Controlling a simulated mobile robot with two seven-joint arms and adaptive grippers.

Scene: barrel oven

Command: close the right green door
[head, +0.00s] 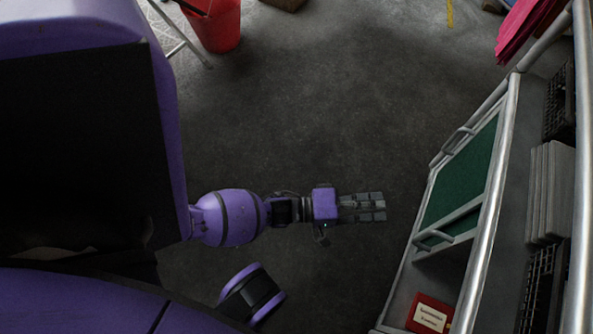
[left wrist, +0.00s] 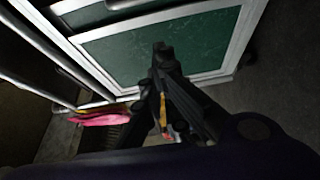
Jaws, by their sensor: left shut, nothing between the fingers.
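A metal cart on the right of the head view has a green door panel (head: 460,180) in a pale frame, with one bar handle (head: 459,139) at its upper end. A second bar handle (head: 432,240) sits at the lower end, by a narrow green strip (head: 461,222) of what looks like the right green door. Beside that strip, the cart's lower bay is open. My left gripper (head: 364,207) is shut and empty, apart from the cart and pointing toward it. The left wrist view shows its fingers (left wrist: 160,88) before a green panel (left wrist: 205,45). My right gripper is not seen.
A red box (head: 430,313) with a label sits in the open bay. A metal rail (head: 492,205) runs along the cart's top edge, with pale boards (head: 550,190) behind it. A red bucket (head: 216,27) stands at the upper left. The dark floor between is clear.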

